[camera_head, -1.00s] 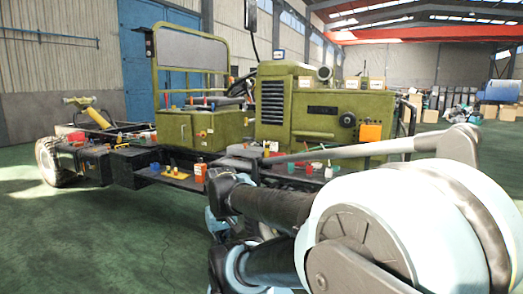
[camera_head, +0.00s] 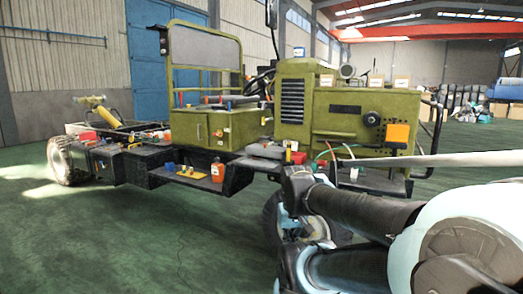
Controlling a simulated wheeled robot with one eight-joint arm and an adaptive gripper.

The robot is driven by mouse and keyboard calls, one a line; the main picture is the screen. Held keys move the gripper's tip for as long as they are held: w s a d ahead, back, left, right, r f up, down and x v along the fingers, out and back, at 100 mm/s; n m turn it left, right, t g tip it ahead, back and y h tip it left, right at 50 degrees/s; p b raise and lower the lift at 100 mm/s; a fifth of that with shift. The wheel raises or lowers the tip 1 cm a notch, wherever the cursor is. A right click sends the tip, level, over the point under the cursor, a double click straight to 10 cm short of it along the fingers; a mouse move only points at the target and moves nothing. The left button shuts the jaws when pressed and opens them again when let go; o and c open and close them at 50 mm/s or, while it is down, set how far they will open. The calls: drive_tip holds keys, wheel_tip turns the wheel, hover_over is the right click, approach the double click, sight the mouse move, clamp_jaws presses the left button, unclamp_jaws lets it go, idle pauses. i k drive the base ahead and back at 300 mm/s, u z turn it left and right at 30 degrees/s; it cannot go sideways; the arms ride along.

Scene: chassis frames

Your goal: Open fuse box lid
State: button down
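No part is clearly marked as the fuse box, so I cannot tell which one it is. An orange box (camera_head: 397,133) is fixed on the right end of the green engine housing (camera_head: 345,105). A green cabinet (camera_head: 222,128) with small red and yellow fittings sits mid-chassis, and its faces look closed. Dark boxes (camera_head: 117,165) hang along the chassis side. My arm (camera_head: 365,212) fills the lower right and covers part of the chassis front. I cannot make out my gripper's fingers in this view.
Small items, such as an orange bottle (camera_head: 217,171) and a yellow piece (camera_head: 191,172), stand on the chassis side step. A wheel (camera_head: 67,161) is at the far left. The green floor (camera_head: 110,235) in front of the chassis is clear. Clutter stands at the back right.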

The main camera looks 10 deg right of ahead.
sight(264, 149)
drive_tip(key=z, duration=0.05)
drive_tip(key=i, duration=1)
drive_tip(key=u, duration=0.05)
